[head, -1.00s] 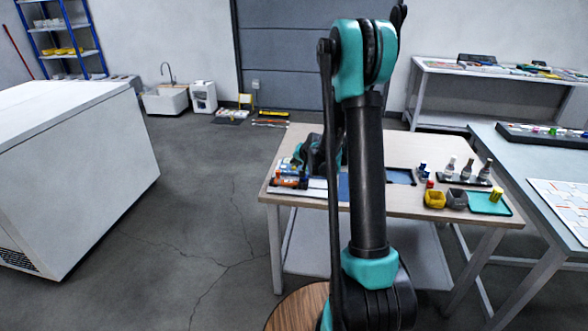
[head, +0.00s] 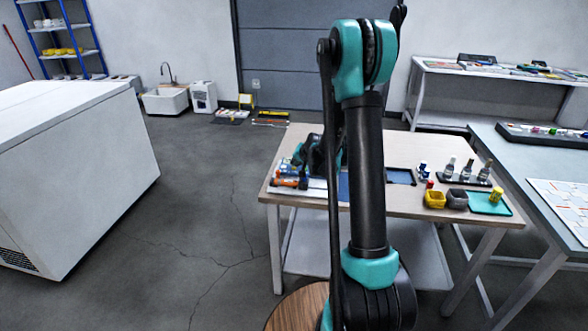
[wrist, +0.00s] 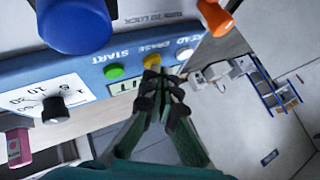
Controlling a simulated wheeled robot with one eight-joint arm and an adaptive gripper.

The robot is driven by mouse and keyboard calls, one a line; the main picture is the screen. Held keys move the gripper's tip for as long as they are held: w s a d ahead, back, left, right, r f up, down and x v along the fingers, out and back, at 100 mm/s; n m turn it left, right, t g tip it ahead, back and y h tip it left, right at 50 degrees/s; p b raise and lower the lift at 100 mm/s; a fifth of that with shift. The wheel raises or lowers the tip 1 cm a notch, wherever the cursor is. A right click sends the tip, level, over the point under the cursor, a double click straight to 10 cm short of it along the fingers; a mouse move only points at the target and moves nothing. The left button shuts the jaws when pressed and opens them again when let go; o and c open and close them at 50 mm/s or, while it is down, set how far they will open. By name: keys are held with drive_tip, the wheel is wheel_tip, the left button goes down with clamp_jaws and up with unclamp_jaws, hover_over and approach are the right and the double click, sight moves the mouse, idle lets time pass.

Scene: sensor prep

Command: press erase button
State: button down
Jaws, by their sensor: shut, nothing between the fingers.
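A blue device panel (wrist: 85,82) fills the upper left of the wrist view. It carries a green button (wrist: 114,71) marked START, a yellow button (wrist: 152,60) marked ERASE and a white button (wrist: 184,53) to its right. My gripper (wrist: 163,84) is shut and empty, its fingertips right at the yellow button and overlapping its lower edge in the picture. I cannot tell whether they touch it. In the head view my gripper (head: 306,172) is low over the table's left side, and my arm hides much of the device.
The panel also has a black dial (wrist: 55,109), and a large blue knob (wrist: 75,25) and an orange part (wrist: 214,17) stand near it.

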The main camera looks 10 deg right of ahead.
sight(295, 171)
drive_tip(key=shift+r, duration=0.55)
drive_tip(key=shift+r, duration=0.1)
drive_tip(key=shift+r, duration=2.4)
drive_tip(key=shift+s+r, duration=0.1)
drive_tip(key=shift+s, duration=0.3)
drive_tip(key=s+d+f+n+g+h, duration=0.1)
drive_tip(key=s+d+f+n+g, duration=0.1)
drive_tip(key=s, duration=1.8)
drive_tip(key=s+d+f+n+g+h, duration=0.1)
drive_tip(key=s+f+n+g, duration=0.1)
drive_tip(key=s, duration=1.8)
drive_tip(key=shift+d+n+g+h, duration=0.3)
drive_tip(key=shift+d+n+h, duration=0.1)
drive_tip(key=shift+n, duration=0.3)
